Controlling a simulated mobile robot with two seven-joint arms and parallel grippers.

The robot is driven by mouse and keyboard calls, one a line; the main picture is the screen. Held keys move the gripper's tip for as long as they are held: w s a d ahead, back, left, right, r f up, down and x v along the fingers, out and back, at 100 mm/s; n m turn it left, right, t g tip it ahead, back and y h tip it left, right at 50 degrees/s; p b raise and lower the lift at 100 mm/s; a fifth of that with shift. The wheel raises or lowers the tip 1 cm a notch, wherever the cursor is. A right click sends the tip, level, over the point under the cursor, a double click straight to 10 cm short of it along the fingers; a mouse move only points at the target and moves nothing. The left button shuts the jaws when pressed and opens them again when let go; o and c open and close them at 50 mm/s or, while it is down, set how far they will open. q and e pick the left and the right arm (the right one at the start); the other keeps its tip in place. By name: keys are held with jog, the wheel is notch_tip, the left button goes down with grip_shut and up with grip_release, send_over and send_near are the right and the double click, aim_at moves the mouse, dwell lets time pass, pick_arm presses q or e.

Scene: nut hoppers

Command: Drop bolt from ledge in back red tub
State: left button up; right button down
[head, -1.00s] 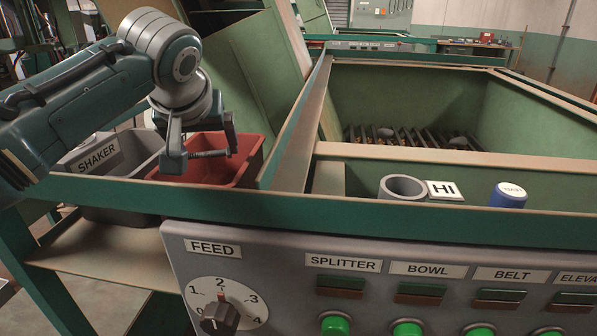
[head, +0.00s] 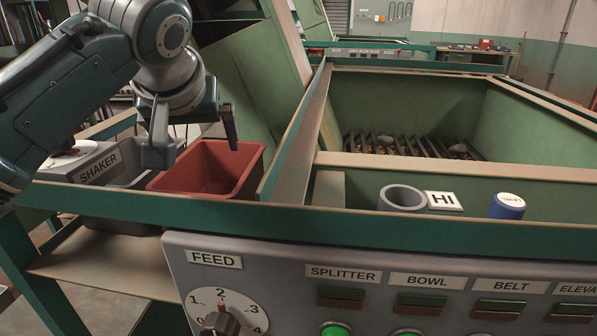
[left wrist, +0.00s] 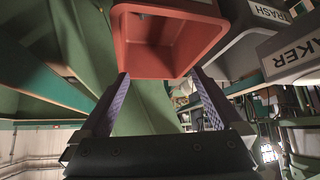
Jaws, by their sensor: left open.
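The red tub (head: 210,183) stands behind the green front rail, right of the grey shaker bin. It also shows in the left wrist view (left wrist: 152,66), at the top beyond the fingers. My left gripper (head: 194,137) is open and empty, its fingers spread above the tub's back left part. In the left wrist view its two purple-grey fingers (left wrist: 160,77) have nothing between them. No bolt shows in the visible part of the tub; its near floor is hidden by the front wall. My right gripper is not in view.
The grey shaker bin (head: 125,172) sits left of the tub. A slanted green rail (head: 300,140) borders it on the right. A grey ring (head: 402,198), a HI sign (head: 443,201) and a blue cylinder (head: 508,206) stand along the ledge.

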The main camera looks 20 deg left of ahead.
pick_arm(q)
jog(key=v, duration=0.5)
